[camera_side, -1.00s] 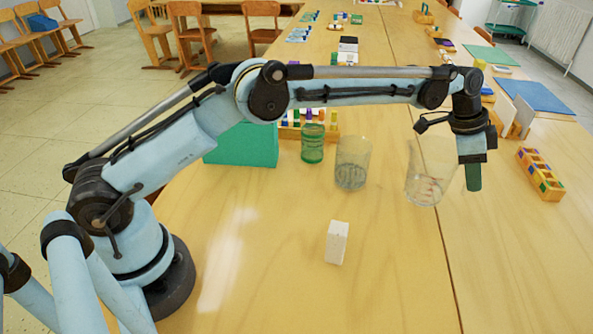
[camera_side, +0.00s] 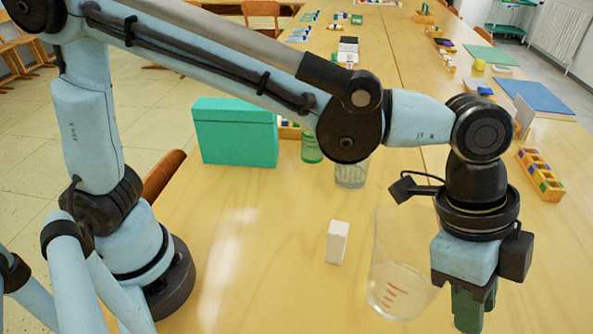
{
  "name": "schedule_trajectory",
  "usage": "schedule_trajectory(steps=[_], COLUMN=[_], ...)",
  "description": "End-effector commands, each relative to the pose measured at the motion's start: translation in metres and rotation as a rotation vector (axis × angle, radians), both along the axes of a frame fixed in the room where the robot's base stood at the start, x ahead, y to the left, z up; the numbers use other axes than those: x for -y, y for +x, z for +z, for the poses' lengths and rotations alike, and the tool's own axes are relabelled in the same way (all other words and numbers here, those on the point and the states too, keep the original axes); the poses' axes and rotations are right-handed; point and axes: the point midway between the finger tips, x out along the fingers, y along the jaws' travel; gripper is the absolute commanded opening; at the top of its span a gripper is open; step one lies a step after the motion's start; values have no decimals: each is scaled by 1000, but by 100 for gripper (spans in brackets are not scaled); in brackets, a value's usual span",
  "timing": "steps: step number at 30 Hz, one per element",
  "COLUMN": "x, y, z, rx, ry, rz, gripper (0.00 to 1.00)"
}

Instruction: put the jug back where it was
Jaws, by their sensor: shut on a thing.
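The jug (camera_side: 400,285) is clear, with red marks low on its wall. It is upright or nearly so in the front right of the view. My gripper (camera_side: 472,308) points down at the jug's right side, its green fingers shut on it. The exact grip spot is hidden behind the gripper's body and fingers. I cannot tell whether the jug's base touches the table.
A white block (camera_side: 337,242) stands left of the jug. Farther back are a clear glass (camera_side: 350,175), a green glass (camera_side: 311,147), partly behind my arm, and a teal box (camera_side: 236,135). A wooden tray with coloured blocks (camera_side: 540,172) lies at right. The front middle of the table (camera_side: 270,290) is bare.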

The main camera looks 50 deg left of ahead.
Motion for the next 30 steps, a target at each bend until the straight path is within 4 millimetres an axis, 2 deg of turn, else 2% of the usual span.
schedule_trajectory(steps=[1, 6, 12, 16, 24, 30], x=[-1, -8, -16, -18, -18, -18], y=[-21, -71, -102, -109, -109, -109], z=[0, -3, -8, -14, -44, -55], rx=[0, 0, 0, -1, -1, -1], ry=[0, 0, -1, -1, -1, 0], rz=[-28, -92, -135, -144, -144, -144], gripper=[0, 0, 0, 0, 0, 0])
